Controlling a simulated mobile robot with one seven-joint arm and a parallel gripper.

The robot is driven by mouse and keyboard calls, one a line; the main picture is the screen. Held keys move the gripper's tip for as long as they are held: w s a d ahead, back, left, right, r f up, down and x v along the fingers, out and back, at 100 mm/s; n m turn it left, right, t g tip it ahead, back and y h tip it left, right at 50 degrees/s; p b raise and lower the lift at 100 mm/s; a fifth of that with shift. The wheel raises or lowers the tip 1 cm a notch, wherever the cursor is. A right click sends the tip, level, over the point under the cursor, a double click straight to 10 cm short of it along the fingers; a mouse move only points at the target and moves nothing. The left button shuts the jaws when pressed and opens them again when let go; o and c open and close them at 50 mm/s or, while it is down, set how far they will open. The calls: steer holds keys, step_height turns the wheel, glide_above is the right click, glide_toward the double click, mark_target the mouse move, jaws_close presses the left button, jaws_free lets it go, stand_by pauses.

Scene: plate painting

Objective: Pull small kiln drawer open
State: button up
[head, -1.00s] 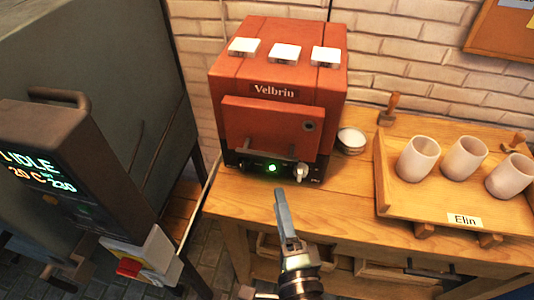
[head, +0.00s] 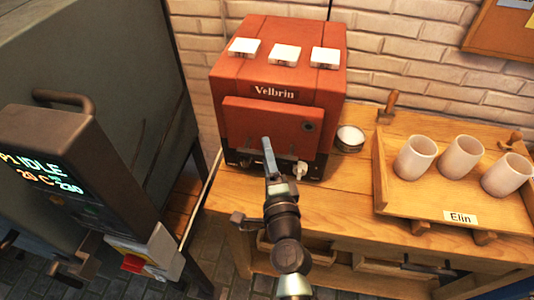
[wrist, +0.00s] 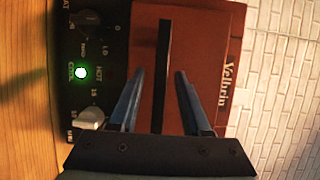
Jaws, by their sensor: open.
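The small red kiln (head: 240,85), marked Velbrin, stands on the wooden bench with its front drawer (head: 255,112) flush with the body. In the wrist view, turned on its side, the drawer front (wrist: 205,50) carries a long dark bar handle (wrist: 164,45). My gripper (head: 267,142) is in front of the kiln. In the wrist view its fingers (wrist: 160,72) are apart, one on each side of the handle as pictured. I cannot tell whether they touch it. In the head view my gripper hides most of the handle.
The control panel (wrist: 75,45) has knobs and a lit green lamp below the drawer. Small bowls (head: 350,138) stand right of the kiln. A tray (head: 400,205) of cups is farther right. A large grey kiln (head: 90,60) stands left.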

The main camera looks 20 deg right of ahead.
jaws_close()
stand_by(1.5)
